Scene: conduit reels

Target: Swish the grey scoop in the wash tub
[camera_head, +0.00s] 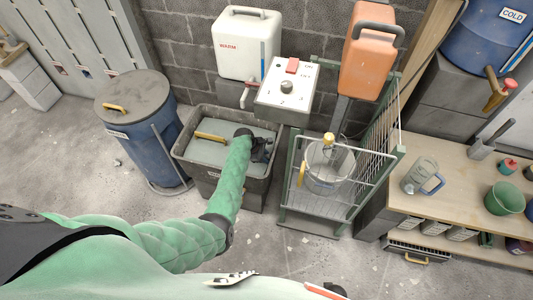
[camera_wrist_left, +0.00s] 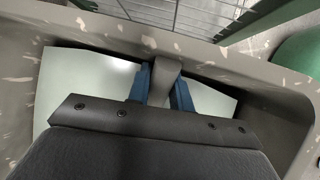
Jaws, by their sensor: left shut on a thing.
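The wash tub (camera_head: 262,190) is a dark grey, worn open box on the floor, with pale liquid (camera_head: 205,152) inside. My left gripper (camera_head: 262,148) is down inside the tub at its right side, with the arm reaching over the front rim. In the left wrist view its two blue fingers (camera_wrist_left: 166,88) are shut on a narrow grey-brown piece, which I take to be the grey scoop's handle (camera_wrist_left: 166,78). The scoop's bowl is hidden behind the gripper. The tub's rim (camera_wrist_left: 225,62) runs close beyond the fingers. My right gripper is not in view.
A yellow bar (camera_head: 210,136) lies across the tub's left part. A blue lidded barrel (camera_head: 150,150) stands left of it. A green wire cart (camera_head: 310,212) with a clear vessel stands right.

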